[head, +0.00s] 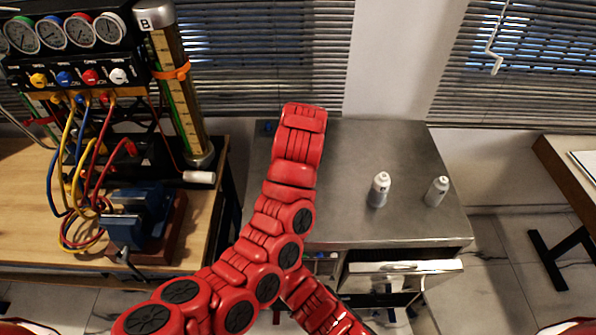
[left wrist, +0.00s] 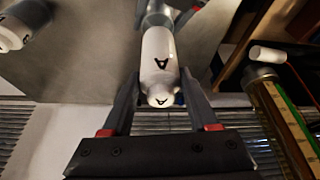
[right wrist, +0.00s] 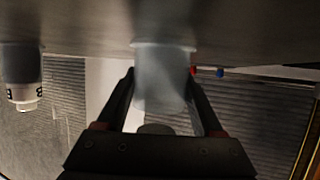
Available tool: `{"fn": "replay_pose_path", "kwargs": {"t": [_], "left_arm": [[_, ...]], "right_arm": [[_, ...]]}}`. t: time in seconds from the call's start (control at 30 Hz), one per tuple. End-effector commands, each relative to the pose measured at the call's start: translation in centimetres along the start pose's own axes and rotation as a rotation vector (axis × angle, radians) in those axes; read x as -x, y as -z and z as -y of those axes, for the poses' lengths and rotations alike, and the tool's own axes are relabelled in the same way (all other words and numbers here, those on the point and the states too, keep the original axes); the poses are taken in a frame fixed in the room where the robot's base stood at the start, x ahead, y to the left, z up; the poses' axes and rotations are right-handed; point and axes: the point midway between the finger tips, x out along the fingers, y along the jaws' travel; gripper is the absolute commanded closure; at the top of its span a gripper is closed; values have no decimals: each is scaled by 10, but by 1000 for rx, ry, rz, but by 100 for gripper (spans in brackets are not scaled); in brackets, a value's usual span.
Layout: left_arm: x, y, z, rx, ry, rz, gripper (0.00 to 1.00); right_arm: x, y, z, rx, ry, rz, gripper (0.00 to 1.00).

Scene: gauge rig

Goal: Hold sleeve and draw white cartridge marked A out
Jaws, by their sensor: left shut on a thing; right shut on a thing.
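The white cartridge marked A (left wrist: 157,60) lies between the fingers of my left gripper (left wrist: 160,90), which is shut on it. A letter A shows on its side and on its end. A greyish sleeve (left wrist: 158,18) shows at its far end in the left wrist view; I cannot tell how much of the cartridge is inside. In the right wrist view the pale grey sleeve (right wrist: 162,75) stands between the fingers of my right gripper (right wrist: 163,100), which is shut on it. In the head view my red arm hides both grippers, the cartridge and the sleeve.
Two other white cartridges (head: 380,188) (head: 437,190) stand on the right of the grey metal table (head: 400,150). Left is a wooden bench (head: 205,235) with a gauge panel (head: 70,50), hoses, a blue vise (head: 140,215) and a tall column marked B (head: 180,90).

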Motion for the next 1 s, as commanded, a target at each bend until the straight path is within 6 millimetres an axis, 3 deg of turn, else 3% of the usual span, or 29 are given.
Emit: {"fn": "replay_pose_path", "kwargs": {"t": [0.27,0.3,0.47,0.77,1.0], "left_arm": [[6,2,0,-1,0,2,100],[6,2,0,-1,0,2,100],[6,2,0,-1,0,2,100],[6,2,0,0,1,1,100],[6,2,0,0,1,1,100]], "right_arm": [[0,0,0,0,0,0,84],[0,0,0,0,0,0,28],[0,0,0,0,0,0,0],[2,0,0,1,1,-1,0],[28,-1,1,0,5,0,0]]}}
